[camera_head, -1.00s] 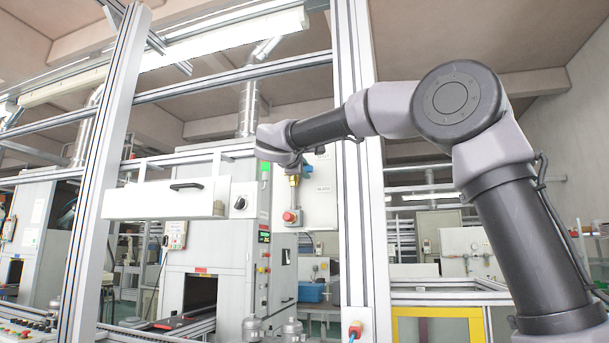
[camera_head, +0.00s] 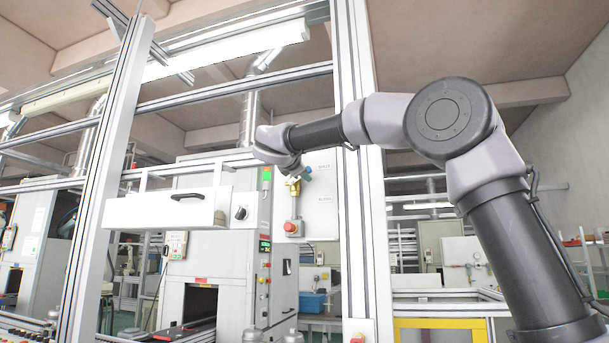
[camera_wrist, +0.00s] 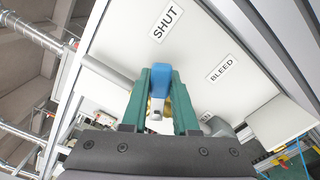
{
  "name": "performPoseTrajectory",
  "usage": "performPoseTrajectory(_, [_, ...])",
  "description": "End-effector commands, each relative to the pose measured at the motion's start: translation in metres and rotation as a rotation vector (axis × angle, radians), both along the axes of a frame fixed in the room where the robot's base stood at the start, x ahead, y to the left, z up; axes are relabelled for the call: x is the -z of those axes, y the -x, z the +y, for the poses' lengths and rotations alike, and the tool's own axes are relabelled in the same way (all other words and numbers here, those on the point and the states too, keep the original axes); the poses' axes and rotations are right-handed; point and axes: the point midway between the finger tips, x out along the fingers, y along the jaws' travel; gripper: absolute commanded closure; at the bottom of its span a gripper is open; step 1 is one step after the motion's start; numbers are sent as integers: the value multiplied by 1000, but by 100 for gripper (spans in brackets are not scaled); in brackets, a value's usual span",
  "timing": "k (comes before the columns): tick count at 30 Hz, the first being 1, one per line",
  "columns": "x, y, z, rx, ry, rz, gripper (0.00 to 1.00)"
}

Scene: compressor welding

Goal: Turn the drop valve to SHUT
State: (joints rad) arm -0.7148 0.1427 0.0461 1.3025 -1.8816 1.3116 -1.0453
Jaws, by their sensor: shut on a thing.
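The drop valve has a blue handle (camera_wrist: 157,78) and a brass-yellow body, mostly hidden behind my gripper (camera_wrist: 160,88). My gripper's green fingers are shut on the blue handle, one on each side. In the wrist view, the handle's free end points up toward the SHUT label (camera_wrist: 167,24); the BLEED label (camera_wrist: 221,66) is to its right. In the head view, the blue handle (camera_head: 307,170) shows at the end of my arm, close to the upper label on the white panel (camera_head: 320,219). I cannot tell whether the handle is at its stop.
An upright aluminium frame post (camera_head: 358,200) stands just right of the panel, close by my arm.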

Motion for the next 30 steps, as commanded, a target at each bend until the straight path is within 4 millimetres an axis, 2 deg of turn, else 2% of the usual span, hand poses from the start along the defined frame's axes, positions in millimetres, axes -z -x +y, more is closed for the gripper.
performPoseTrajectory(10, [0, 0, 1, -3, 4, 1, 100])
performPoseTrajectory(11, [0, 0, 1, -3, 4, 1, 61])
performPoseTrajectory(12, [0, 0, 1, -3, 4, 1, 46])
performPoseTrajectory(13, [0, 0, 1, -3, 4, 1, 43])
performPoseTrajectory(23, [0, 2, 1, -2, 2, 0, 43])
performPoseTrajectory(26, [0, 11, 5, -4, 1, 0, 43])
performPoseTrajectory(30, [-1, 34, 14, -5, 1, -1, 43])
